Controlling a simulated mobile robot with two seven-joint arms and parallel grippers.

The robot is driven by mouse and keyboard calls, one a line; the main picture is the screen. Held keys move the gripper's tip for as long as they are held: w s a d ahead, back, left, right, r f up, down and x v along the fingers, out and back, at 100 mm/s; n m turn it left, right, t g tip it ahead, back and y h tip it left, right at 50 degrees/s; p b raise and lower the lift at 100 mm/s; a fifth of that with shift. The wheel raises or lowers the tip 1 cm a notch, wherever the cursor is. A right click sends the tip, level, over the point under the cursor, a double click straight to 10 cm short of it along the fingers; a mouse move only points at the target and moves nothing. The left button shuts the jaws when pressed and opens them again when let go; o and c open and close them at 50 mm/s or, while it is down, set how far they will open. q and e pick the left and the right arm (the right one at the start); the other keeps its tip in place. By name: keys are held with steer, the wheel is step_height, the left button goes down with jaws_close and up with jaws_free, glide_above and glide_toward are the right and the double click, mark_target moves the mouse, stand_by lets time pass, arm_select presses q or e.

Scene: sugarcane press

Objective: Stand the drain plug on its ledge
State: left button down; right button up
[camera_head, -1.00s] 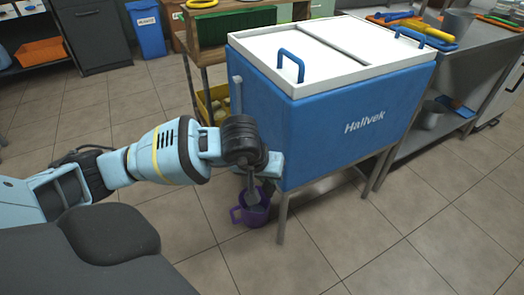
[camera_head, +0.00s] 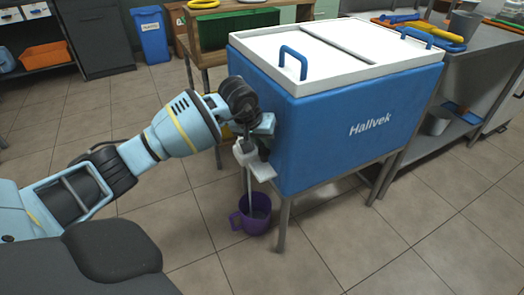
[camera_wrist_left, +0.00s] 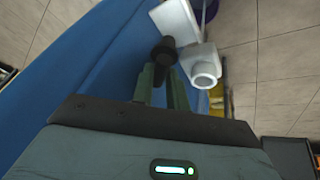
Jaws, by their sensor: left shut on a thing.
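My left gripper (camera_head: 263,134) is at the near left corner of the blue cooler (camera_head: 350,125), beside its drain. In the left wrist view its green fingers (camera_wrist_left: 161,86) are shut on the dark drain plug (camera_wrist_left: 164,52). The plug also shows dark below the gripper in the head view (camera_head: 264,150). A white ledge (camera_head: 262,172) sticks out from the cooler just below the plug; it also shows in the wrist view (camera_wrist_left: 174,17). I cannot tell whether plug and ledge touch. The white drain spout (camera_head: 244,153) is beside the plug. My right gripper is out of view.
The cooler has a white lid (camera_head: 290,45) with blue handles. A steel counter (camera_head: 470,55) stands at right. The tiled floor in front is clear.

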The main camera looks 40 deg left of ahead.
mark_target(264, 151)
arm_select(q)
step_height(264, 151, down, 4)
steer(key=shift+r+b, duration=0.2)
steer(key=shift+b, duration=0.35)
steer(key=c, duration=1.6)
jaws_free()
steer(key=shift+f, duration=0.1)
steer(key=shift+c, duration=0.2)
